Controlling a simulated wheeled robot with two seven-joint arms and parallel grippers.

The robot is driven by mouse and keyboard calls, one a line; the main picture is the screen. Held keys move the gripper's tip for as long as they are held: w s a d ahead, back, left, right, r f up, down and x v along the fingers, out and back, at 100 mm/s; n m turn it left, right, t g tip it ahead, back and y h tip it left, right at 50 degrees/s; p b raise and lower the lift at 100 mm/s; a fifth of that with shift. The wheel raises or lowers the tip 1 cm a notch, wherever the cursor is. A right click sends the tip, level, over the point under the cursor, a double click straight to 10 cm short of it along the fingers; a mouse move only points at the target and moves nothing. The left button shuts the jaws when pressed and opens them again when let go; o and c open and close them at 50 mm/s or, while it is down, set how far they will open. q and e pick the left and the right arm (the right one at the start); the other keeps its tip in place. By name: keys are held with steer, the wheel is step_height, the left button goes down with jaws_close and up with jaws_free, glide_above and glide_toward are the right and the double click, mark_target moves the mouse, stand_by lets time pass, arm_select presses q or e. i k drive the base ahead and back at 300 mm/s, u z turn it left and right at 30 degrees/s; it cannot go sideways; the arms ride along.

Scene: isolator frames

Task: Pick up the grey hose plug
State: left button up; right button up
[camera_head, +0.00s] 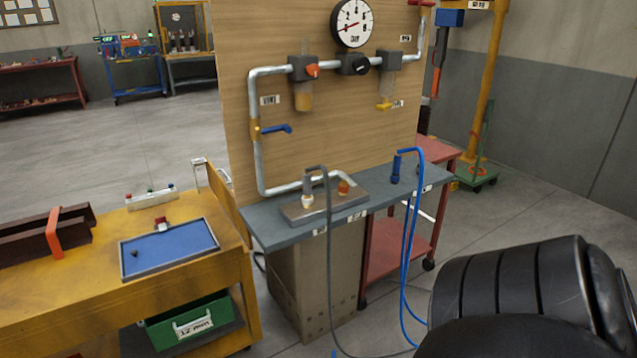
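The grey hose plug (308,185) stands upright at the left part of a flat metal block (325,205) on the bench's grey-blue top. A pale fitting shows at its lower end; I cannot tell how firmly it is seated. Its grey hose (328,245) arches over from the plug's top and hangs down past the bench's front edge to the floor. Neither of my grippers is in view. A black ribbed part at the lower right looks like my own arm and hides the floor there.
A blue hose plug (396,170) with a blue hose (411,235) stands right of the block. An orange fitting (343,187) sits on the block. A wooden panel (290,125) with pipes and a gauge rises behind. A yellow bench (100,275) with a blue tray stands left.

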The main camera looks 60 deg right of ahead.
mark_target(308, 188)
steer(key=z, duration=1.75)
